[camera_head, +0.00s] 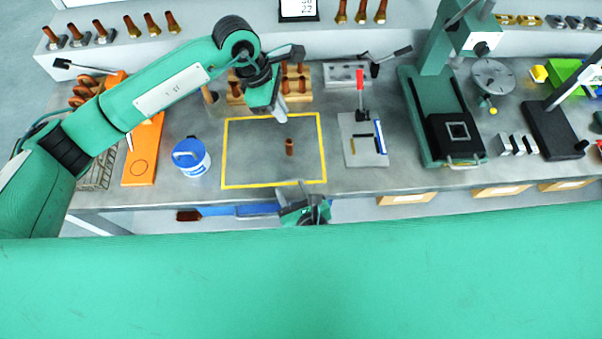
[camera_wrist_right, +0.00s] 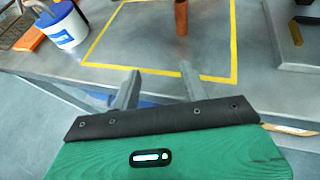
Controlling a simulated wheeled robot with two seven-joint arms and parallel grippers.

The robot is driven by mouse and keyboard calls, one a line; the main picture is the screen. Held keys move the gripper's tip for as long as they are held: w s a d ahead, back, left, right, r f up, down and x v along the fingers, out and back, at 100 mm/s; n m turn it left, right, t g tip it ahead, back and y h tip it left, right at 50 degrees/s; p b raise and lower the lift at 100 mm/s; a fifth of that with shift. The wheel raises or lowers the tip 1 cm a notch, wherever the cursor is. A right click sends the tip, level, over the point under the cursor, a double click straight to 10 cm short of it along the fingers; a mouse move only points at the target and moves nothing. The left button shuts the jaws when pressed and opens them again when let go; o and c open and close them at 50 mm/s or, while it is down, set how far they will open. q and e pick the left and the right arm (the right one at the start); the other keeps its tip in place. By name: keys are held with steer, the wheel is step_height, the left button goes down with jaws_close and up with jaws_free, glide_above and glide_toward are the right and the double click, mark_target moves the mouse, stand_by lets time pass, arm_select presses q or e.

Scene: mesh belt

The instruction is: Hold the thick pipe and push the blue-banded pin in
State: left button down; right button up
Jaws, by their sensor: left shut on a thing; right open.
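A short copper-brown pipe (camera_head: 289,147) stands on the bench inside the yellow outline. It also shows in the right wrist view (camera_wrist_right: 181,16), its top cut off. My left gripper (camera_head: 282,116) is shut just behind and above this pipe, apart from it in the picture. What it grips is too small to make out. My right gripper (camera_head: 302,190) is open and empty at the bench's front edge, in front of the pipe; its two spread fingers show in the right wrist view (camera_wrist_right: 157,72). I cannot make out a blue-banded pin.
A blue-and-white tub (camera_head: 191,158) stands left of the yellow outline (camera_head: 224,165). A wooden rack (camera_head: 298,97) with brown pieces is behind it. A grey plate with a red-handled clamp (camera_head: 361,98) and a green press (camera_head: 418,115) are to the right. The outlined area is otherwise clear.

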mark_target(290, 151)
steer(key=shift+m+t+h, duration=0.3)
steer(key=shift+m+h, duration=0.3)
steer(key=shift+h, duration=0.2)
steer(key=w, duration=0.1)
steer(key=w+d+r, duration=0.2)
steer(key=shift+w, duration=0.35)
steer(key=x, duration=1.1)
steer(key=shift+w+f, duration=0.1)
steer(key=shift+w, duration=0.25)
steer(key=shift+c, duration=0.5)
steer(key=shift+c, duration=0.4)
jaws_close()
